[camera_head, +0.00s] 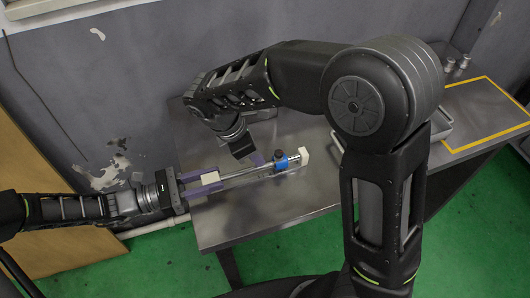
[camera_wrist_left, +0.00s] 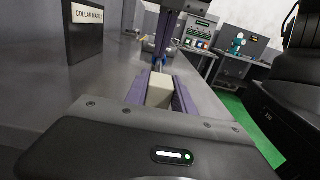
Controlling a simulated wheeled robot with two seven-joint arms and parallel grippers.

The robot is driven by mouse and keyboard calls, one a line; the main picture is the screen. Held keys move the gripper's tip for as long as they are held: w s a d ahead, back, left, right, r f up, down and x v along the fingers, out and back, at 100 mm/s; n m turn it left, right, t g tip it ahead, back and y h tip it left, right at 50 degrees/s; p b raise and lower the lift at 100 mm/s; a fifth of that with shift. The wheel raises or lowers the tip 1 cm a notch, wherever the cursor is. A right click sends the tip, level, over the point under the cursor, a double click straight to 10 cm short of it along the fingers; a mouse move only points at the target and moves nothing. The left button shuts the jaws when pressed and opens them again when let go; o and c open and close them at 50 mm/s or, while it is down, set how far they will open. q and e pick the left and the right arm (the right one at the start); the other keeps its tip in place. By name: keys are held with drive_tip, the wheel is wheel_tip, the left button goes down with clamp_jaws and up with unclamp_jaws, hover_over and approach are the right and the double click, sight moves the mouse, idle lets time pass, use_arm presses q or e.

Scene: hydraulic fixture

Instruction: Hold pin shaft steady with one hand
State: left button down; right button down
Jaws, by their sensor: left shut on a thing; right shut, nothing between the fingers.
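The pin shaft (camera_head: 245,174) is a thin silver rod lying level over the grey table. A blue collar (camera_head: 281,163) with a dark knob sits around it, near a white block (camera_head: 304,156) at its right end. My left gripper (camera_head: 214,179) is shut on the shaft's left end at a pale block (camera_head: 209,178). This block shows between its purple fingers in the left wrist view (camera_wrist_left: 160,93). My right gripper (camera_head: 257,159) is shut and empty, pointing down just behind the shaft. In the left wrist view, its purple fingers (camera_wrist_left: 171,38) hang beyond the block; contact with the shaft is unclear.
The metal table (camera_head: 295,198) is clear in front of the shaft. My right arm hides part of a grey tray (camera_head: 440,127). Small metal cylinders (camera_head: 456,66) stand at the back right, near a yellow-outlined area (camera_head: 485,110). A dark labelled bin (camera_wrist_left: 88,35) stands left in the wrist view.

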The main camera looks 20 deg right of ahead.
drive_tip(key=a+v, duration=0.1)
drive_tip(key=v, duration=0.9)
drive_tip(key=shift+a, duration=0.25)
use_arm(q)
drive_tip(key=c, duration=1)
unclamp_jaws()
drive_tip(key=shift+a, duration=0.1)
drive_tip(key=a, duration=1.1)
drive_tip(key=shift+a, duration=0.4)
